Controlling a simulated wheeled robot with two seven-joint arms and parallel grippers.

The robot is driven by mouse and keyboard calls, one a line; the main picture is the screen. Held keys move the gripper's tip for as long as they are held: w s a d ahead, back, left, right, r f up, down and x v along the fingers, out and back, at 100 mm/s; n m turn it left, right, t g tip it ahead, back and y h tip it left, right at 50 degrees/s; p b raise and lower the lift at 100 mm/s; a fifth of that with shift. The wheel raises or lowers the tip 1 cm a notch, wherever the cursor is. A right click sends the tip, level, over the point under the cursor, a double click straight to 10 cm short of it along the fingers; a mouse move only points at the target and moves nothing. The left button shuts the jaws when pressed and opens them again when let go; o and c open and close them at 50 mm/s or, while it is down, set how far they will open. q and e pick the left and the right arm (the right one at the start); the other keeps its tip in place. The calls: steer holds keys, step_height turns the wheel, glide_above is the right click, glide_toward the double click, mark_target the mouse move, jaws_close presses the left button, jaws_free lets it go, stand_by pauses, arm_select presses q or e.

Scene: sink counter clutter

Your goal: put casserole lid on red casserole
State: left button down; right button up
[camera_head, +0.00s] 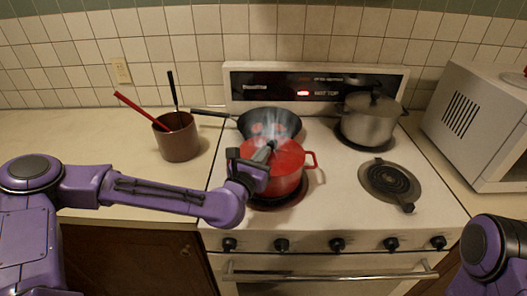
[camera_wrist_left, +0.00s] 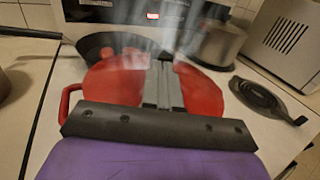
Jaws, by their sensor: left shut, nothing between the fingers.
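The red casserole (camera_head: 287,179) stands on the front left burner of the stove. Its top shows as a broad red surface that looks like the casserole lid (camera_head: 287,149), lying on the pot; the gripper hides its middle, so I cannot tell how it is seated. In the left wrist view the red lid (camera_wrist_left: 205,95) spreads on both sides of the fingers. My left gripper (camera_head: 270,146) is shut and empty, over the red top; its fingers also show in the left wrist view (camera_wrist_left: 163,75). I cannot tell if they touch the lid. My right gripper is out of view.
A dark pan (camera_head: 283,122) with red pieces steams behind the casserole. A steel pot (camera_head: 370,121) stands back right. A brown utensil pot (camera_head: 176,138) is on the left counter, a microwave (camera_head: 480,120) on the right.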

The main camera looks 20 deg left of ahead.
arm_select(q)
steer(key=shift+w+f, duration=0.1)
steer(key=shift+w, duration=0.2)
steer(key=shift+w+d+f+b, duration=0.1)
steer(key=shift+w+f+b, duration=0.05)
steer(key=shift+w+b, duration=0.8)
steer(key=shift+w, duration=0.1)
steer(key=shift+r, duration=0.2)
